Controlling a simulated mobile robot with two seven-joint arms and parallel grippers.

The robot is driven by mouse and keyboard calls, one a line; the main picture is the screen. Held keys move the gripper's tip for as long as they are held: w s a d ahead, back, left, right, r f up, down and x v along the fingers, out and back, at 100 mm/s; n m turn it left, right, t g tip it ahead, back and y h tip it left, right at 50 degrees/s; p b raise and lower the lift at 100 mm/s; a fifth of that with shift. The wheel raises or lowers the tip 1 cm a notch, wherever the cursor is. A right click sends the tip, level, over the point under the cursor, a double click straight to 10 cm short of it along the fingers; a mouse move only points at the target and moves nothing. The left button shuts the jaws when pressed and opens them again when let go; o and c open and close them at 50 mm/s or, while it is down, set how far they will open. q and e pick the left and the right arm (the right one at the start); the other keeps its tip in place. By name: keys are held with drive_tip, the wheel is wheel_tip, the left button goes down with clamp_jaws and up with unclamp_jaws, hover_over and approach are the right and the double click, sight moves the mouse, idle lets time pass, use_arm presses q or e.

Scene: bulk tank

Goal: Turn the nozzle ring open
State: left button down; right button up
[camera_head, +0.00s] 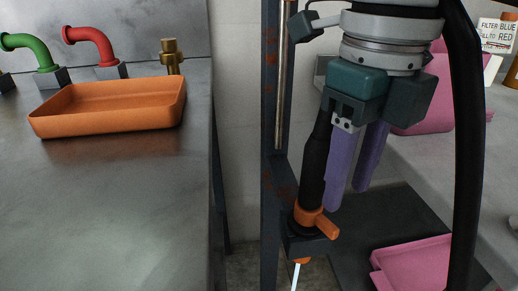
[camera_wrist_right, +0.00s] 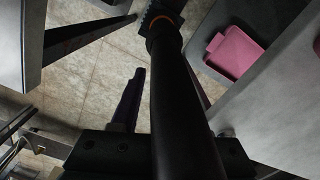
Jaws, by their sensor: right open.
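The orange nozzle ring (camera_head: 308,218), with a lever pointing right and down, sits at the lower end of a black nozzle (camera_head: 315,160) in a dark holder on the rack post. A thin white piece shows below it. In the right wrist view the black nozzle (camera_wrist_right: 185,110) fills the middle, and a sliver of the orange ring (camera_wrist_right: 152,38) shows at its far end. My right gripper (camera_head: 347,198) is open, its purple fingers pointing down beside the nozzle, above and right of the ring. One finger shows left of the nozzle in the wrist view. My left gripper is not in view.
A dark post (camera_head: 273,200) stands beside the nozzle. An orange tray (camera_head: 110,122) lies on the left metal counter, with green (camera_head: 32,48) and red (camera_head: 92,42) pipes and a brass fitting (camera_head: 171,56) behind. A pink tray (camera_head: 410,265) is lower right. A sign (camera_head: 497,36) stands far right.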

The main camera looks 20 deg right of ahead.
sight(335, 229)
wheel_tip(335, 229, down, 7)
drive_tip(key=shift+r+b, duration=0.15)
drive_tip(key=shift+b, duration=0.4)
drive_tip(key=shift+c, duration=0.2)
clamp_jaws()
